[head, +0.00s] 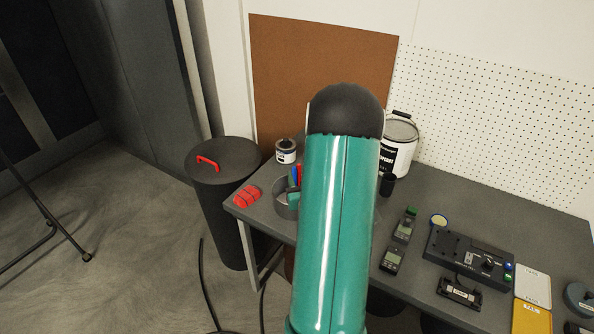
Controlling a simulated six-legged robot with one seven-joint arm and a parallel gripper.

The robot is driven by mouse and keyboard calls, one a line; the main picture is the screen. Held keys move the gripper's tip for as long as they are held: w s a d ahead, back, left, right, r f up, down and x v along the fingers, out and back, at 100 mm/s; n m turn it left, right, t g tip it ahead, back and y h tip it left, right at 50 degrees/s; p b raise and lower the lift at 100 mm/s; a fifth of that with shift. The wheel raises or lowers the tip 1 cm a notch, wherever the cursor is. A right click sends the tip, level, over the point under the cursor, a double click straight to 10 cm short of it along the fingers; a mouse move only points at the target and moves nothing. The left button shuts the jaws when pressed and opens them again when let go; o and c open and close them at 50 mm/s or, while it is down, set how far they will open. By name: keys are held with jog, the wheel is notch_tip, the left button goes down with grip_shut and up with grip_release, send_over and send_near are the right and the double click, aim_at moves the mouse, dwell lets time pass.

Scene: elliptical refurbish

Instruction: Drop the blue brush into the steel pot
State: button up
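A grey metal pot (282,208) stands on the left part of the workbench, partly hidden behind my arm. Several coloured upright pieces, teal, blue and red, show at its rim. The narrow blue piece (295,173) may be the blue brush, but my arm covers most of it, so I cannot tell whether it is inside the pot. My teal arm with its black rounded joint fills the middle of the head view. My gripper is not visible, so its hold on anything cannot be seen.
A red ribbed object (247,196) lies at the bench's left corner. A small can (286,151) and a large white bucket (398,145) stand at the back. Handheld meters (404,225) and a black device (468,256) lie to the right. A dark bin (224,205) stands left.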

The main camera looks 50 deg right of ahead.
jog(key=shift+v, duration=1.25)
jog(key=w+a+r+n+g+y, duration=0.1)
jog(key=w+a+r+n+y, duration=0.25)
jog(key=w+a+r, duration=0.45)
jog(key=w+a+r+g+y, duration=0.2)
jog(key=a+r+y, duration=0.15)
jog(key=a, duration=0.95)
jog(key=s+a+r+n+g+y, duration=0.2)
jog(key=s+a+r, duration=0.1)
jog(key=s+a, duration=0.5)
jog(key=s+a+r+n+g+y, duration=0.2)
jog(key=s+a, duration=0.6)
jog(key=a, duration=0.5)
notch_tip(320, 180, up, 2)
jog(key=shift+s+r+g+y, duration=0.2)
jog(key=shift+g+y, duration=0.1)
jog(key=shift+g, duration=0.3)
